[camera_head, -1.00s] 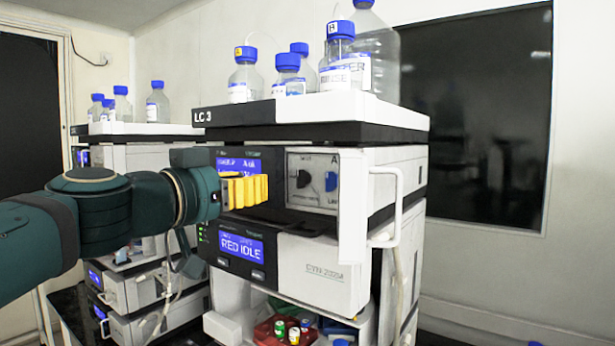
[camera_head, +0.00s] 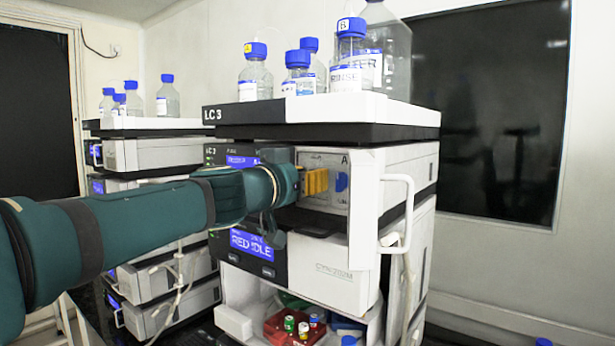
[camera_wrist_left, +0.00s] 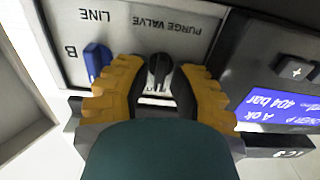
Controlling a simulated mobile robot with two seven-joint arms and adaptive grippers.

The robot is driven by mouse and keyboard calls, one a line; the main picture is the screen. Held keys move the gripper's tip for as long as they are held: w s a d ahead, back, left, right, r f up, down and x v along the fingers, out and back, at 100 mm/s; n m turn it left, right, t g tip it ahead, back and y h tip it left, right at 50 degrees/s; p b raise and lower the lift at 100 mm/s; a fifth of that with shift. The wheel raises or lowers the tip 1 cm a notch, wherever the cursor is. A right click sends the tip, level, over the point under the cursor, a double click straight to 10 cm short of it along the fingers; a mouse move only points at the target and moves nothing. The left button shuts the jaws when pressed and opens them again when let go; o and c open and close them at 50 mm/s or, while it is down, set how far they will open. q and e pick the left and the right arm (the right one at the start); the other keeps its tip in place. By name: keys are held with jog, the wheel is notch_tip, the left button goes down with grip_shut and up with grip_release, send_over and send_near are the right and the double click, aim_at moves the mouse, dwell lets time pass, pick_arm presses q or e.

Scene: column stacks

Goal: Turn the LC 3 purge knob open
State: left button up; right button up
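The LC 3 unit (camera_head: 229,116) stands in the middle of the head view. Its black purge knob (camera_wrist_left: 159,71) shows in the left wrist view under upside-down "PURGE VALVE" lettering, with its grip roughly upright in the picture. My left gripper (camera_head: 316,182) is at the valve panel and hides the black knob in the head view. In the wrist view its yellow fingers are open, one on each side of the knob, with small gaps visible. Whether the tips reach past the knob's face is unclear. My right gripper is not in view.
A blue knob (camera_wrist_left: 97,61) sits close beside one finger; it also shows in the head view (camera_head: 342,182). A white open door with a handle (camera_head: 400,212) stands right of the panel. Bottles (camera_head: 350,65) stand on top. A red tray (camera_head: 283,328) holds vials below.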

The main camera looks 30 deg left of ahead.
pick_arm(q)
jog(key=shift+c, duration=0.3)
jog(key=shift+s, duration=0.1)
grip_shut()
jog(key=n+b, duration=0.1)
jog(key=n, duration=0.2)
jog(key=shift+n, duration=0.3)
jog(key=n+b, duration=0.1)
jog(key=n, duration=0.2)
jog(key=shift+n, duration=0.3)
jog(key=shift+a+n, duration=0.15)
jog(key=shift+n, duration=4.35)
